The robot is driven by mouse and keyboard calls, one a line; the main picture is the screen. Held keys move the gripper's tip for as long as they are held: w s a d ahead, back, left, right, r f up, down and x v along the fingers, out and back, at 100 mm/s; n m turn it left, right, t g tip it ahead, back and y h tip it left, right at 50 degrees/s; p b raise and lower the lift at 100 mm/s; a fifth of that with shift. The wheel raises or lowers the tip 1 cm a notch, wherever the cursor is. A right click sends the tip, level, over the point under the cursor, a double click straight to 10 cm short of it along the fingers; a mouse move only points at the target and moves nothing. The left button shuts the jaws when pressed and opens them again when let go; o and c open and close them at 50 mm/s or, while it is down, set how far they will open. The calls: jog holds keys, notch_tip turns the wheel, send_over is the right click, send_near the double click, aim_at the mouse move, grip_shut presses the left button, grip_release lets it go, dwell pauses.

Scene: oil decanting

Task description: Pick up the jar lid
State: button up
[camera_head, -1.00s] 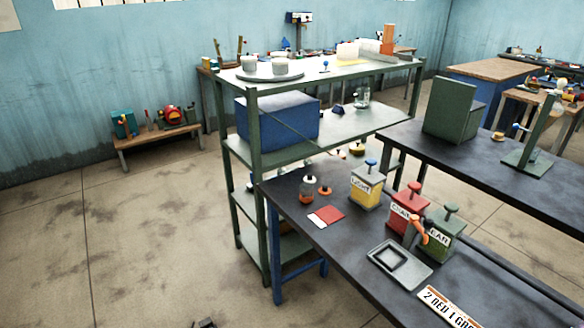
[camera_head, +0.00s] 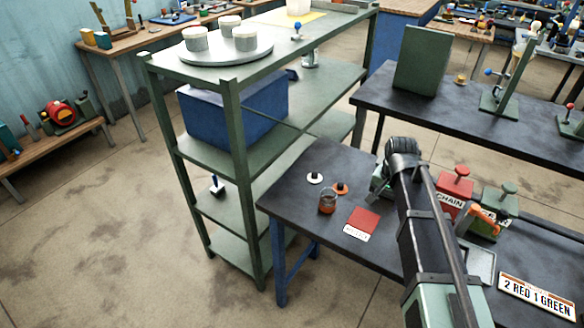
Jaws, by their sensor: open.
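A small glass jar (camera_head: 327,203) with orange-red liquid stands on the dark bench (camera_head: 300,221), near its left end. Behind it lies a white disc with a black knob (camera_head: 315,178). Beside that is an orange disc with a dark knob (camera_head: 340,188). Both look like lids; I cannot tell which is the jar's. My gripper (camera_head: 378,184) is over the bench, right of the orange disc and apart from it. It is open, with its fingertips small and partly hidden by my arm. My arm crosses the bench and hides the yellow canister.
A red card (camera_head: 362,220) lies right of the jar. A red canister (camera_head: 454,188) and a green canister (camera_head: 495,210) stand right of my arm. A number plate (camera_head: 537,296) lies at the front. A green shelf (camera_head: 147,56) rises left of the bench.

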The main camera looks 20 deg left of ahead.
jog(key=w+a+r+m, duration=0.1)
jog(key=w+a, duration=0.2)
jog(key=a, duration=0.3)
jog(key=w+a+m+p, duration=0.1)
jog(key=w+a+m, duration=0.15)
jog(key=a, duration=0.35)
jog(key=w+a+r+m, duration=0.1)
jog(key=w+a, duration=0.2)
jog(key=a, duration=0.3)
jog(key=m, duration=0.4)
send_over(315, 173)
jog(key=f+b, duration=0.3)
jog(key=f, duration=0.1)
jog(key=f+b, duration=0.2)
jog(key=shift+s+f+b, duration=0.1)
jog(key=shift+s+b, duration=0.15)
jog(key=shift+b, duration=0.1)
jog(key=f+b, duration=0.5)
jog(key=shift+w+f, duration=0.15)
jog(key=shift+w, duration=0.05)
jog(key=shift+r, duration=0.2)
jog(key=c, duration=1)
jog(key=shift+r, duration=0.1)
